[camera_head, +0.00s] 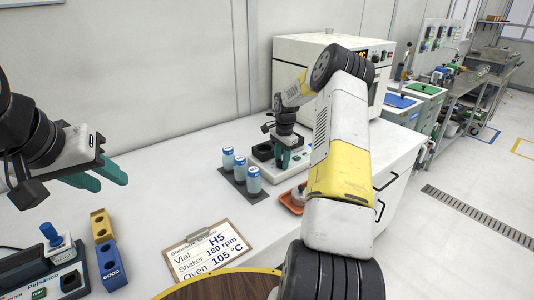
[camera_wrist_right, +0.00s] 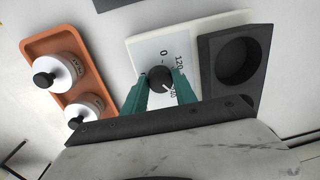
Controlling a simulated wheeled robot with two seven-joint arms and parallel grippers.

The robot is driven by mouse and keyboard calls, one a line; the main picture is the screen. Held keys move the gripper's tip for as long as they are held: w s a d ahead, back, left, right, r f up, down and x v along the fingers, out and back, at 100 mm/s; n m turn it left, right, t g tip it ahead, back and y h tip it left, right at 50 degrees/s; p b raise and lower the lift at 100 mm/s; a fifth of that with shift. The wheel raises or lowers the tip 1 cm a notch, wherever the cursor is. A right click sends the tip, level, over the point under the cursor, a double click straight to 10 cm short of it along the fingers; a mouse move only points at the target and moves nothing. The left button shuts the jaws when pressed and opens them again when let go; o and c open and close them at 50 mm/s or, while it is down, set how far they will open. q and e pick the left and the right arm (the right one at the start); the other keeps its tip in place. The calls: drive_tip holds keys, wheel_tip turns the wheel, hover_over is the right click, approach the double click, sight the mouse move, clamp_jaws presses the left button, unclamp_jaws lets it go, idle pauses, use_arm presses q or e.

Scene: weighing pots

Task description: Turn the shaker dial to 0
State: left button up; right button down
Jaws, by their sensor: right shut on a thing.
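The shaker (camera_head: 262,152) stands on the bench in front of the oven. In the right wrist view its white panel (camera_wrist_right: 146,55) carries printed dial numbers, with "120" and "0" readable. The round black dial (camera_wrist_right: 160,78) sits on this panel, with a white pointer mark towards the lower right of the picture. My right gripper (camera_wrist_right: 160,88) is shut on the dial, one teal finger on each side. In the head view the right gripper (camera_head: 284,158) hides the dial. My left gripper (camera_head: 98,178) is empty above the bench at the left, its teal fingers apart.
Several blue-capped vials (camera_head: 227,157) stand left of the shaker. An orange tray (camera_wrist_right: 46,45) with two white pots (camera_wrist_right: 58,71) lies beside it. A clipboard (camera_head: 209,251) reads "Shaker 180 rpm". The oven (camera_head: 290,52) stands behind. Yellow and blue blocks (camera_head: 109,262) stand front left.

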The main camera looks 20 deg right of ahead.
drive_tip(key=n, duration=1.2)
drive_tip(key=shift+w+n+y, duration=0.1)
drive_tip(key=shift+n+y, duration=0.2)
drive_tip(key=n, duration=0.6)
drive_tip(key=shift+g, duration=0.4)
drive_tip(key=n, duration=0.6)
drive_tip(key=shift+w, duration=0.1)
drive_tip(key=shift+d, duration=0.1)
drive_tip(key=c, duration=1)
unclamp_jaws()
drive_tip(key=shift+w+d+r, duration=0.1)
drive_tip(key=shift+w+r, duration=0.05)
drive_tip(key=shift+r, duration=3.8)
